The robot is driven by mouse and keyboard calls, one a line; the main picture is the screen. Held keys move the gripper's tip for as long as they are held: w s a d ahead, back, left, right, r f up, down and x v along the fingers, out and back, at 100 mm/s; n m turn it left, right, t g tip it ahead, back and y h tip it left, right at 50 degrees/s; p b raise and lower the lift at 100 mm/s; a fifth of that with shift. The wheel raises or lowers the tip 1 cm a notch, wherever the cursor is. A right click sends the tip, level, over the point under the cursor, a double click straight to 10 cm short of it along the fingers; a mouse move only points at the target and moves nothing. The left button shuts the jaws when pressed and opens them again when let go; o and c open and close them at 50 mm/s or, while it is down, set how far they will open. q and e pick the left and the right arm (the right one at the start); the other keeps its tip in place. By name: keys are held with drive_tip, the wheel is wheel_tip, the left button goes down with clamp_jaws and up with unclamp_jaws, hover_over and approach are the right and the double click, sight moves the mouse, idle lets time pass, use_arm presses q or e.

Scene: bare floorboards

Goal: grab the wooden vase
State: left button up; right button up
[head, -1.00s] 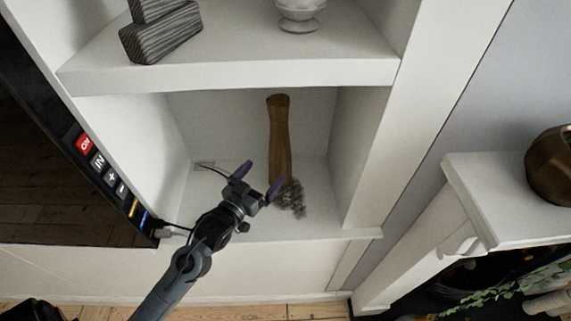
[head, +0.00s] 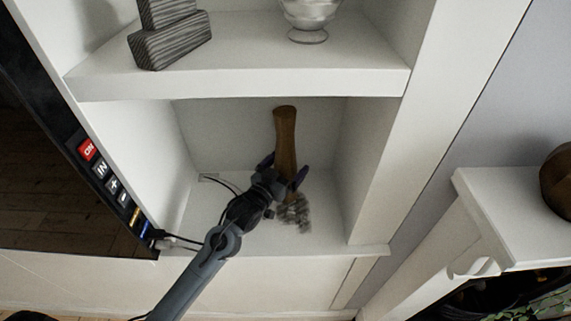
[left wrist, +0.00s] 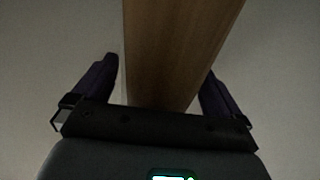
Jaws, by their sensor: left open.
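The wooden vase (head: 285,138) is a tall brown, slightly waisted shape standing in the lower shelf compartment. My left gripper (head: 284,170) is in front of its lower part, with the purple fingertips to either side of it. In the left wrist view the vase (left wrist: 178,50) runs between the two open fingers (left wrist: 160,85), with a gap visible on the left and the right finger very near or touching its edge. My right gripper is not in view.
A grey fuzzy item (head: 294,212) lies by the vase's foot. A dark screen (head: 60,170) stands left; a white mantel (head: 510,205) is right.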

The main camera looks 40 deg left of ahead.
use_arm(q)
drive_tip(key=shift+w, duration=0.65)
drive_tip(key=shift+c, duration=0.2)
drive_tip(key=c, duration=1.4)
